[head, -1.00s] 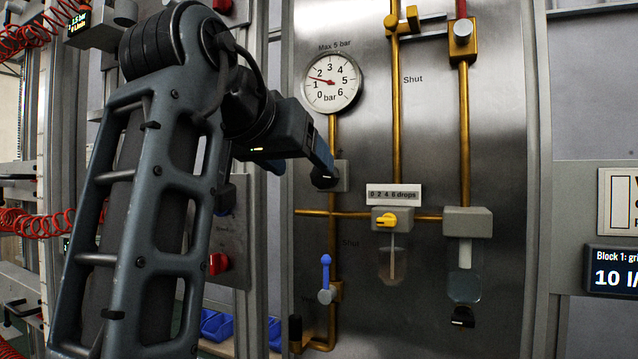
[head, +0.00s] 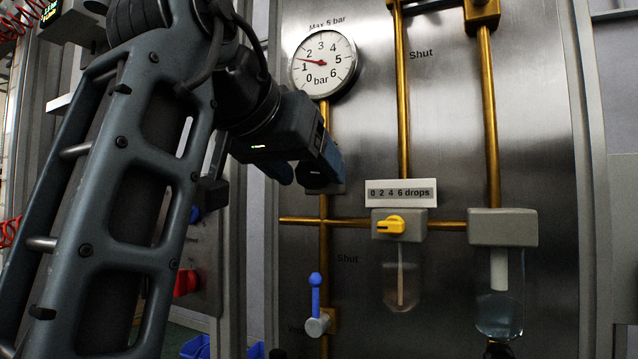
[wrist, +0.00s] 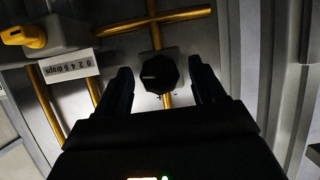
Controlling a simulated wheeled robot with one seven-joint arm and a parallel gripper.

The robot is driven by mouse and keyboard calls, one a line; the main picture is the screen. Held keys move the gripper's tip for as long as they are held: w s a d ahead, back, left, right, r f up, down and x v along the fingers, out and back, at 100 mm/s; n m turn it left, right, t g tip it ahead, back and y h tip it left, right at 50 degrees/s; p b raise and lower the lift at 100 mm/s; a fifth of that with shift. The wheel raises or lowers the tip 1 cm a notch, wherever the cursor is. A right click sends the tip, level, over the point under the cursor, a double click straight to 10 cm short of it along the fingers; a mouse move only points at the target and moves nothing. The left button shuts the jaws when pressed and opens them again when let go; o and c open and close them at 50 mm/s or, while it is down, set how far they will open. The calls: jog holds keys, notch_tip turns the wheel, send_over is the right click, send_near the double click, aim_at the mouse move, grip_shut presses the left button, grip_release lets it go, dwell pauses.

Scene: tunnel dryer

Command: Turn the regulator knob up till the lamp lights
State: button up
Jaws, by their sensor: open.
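The regulator knob (wrist: 158,75) is black and many-sided, with a pale mark on its face. It sits on the brass pipe below the pressure gauge (head: 323,62), whose red needle points between 1 and 2 bar. My gripper (wrist: 160,72) is open, with one finger on each side of the knob and a visible gap on both sides. I cannot tell how far the fingertips are from the panel. In the head view my gripper (head: 325,165) is at the regulator and hides most of the knob. I cannot make out the lamp in either view.
A yellow knob (head: 391,225) under the drops scale (head: 401,193) is right of the regulator. A blue-handled valve (head: 316,295) is below it. Brass pipes (head: 403,120) run across the metal panel. Glass bowls (head: 498,305) hang at the lower right.

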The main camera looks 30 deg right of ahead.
jog(key=shift+w+d, duration=0.15)
jog(key=shift+d, duration=0.05)
